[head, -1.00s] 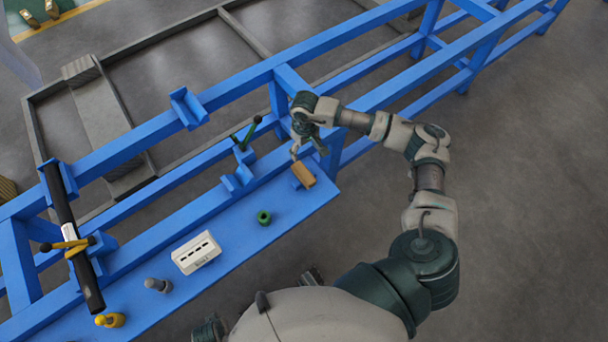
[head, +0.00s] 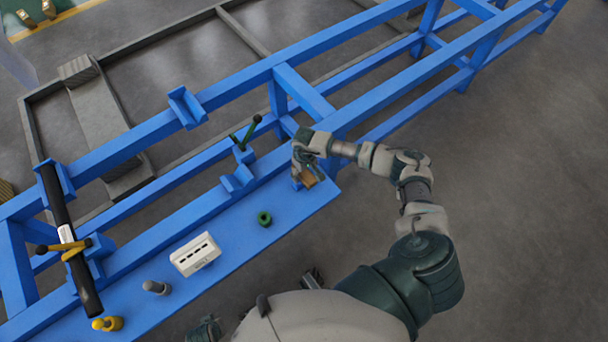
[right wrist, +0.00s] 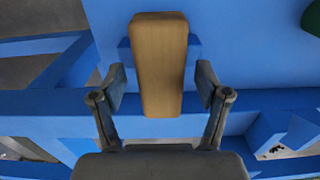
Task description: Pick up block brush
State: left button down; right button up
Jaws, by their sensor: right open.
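The block brush shows as a wooden block (right wrist: 160,65) in the right wrist view, upright in the picture between my right fingers. In the head view the brush (head: 308,180) sits at the right end of the blue shelf, partly hidden by my right gripper (head: 305,172). In the right wrist view my right gripper (right wrist: 161,88) is open, with one finger on each side of the block and a gap showing on both sides. My left gripper cannot be clearly made out in the head view.
On the blue shelf (head: 235,240) stand a green ring (head: 264,219), a white box with dark slots (head: 195,254), a grey knobbed piece (head: 156,287) and a yellow one (head: 107,323). A black tube (head: 68,235) is clamped at the left. Blue rails run behind the shelf.

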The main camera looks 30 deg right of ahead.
aim_at(305, 174)
jog(key=shift+f, duration=0.25)
pick_arm(q)
jog(key=shift+r, duration=0.15)
pick_arm(e)
grip_shut()
jog(key=shift+r, duration=0.1)
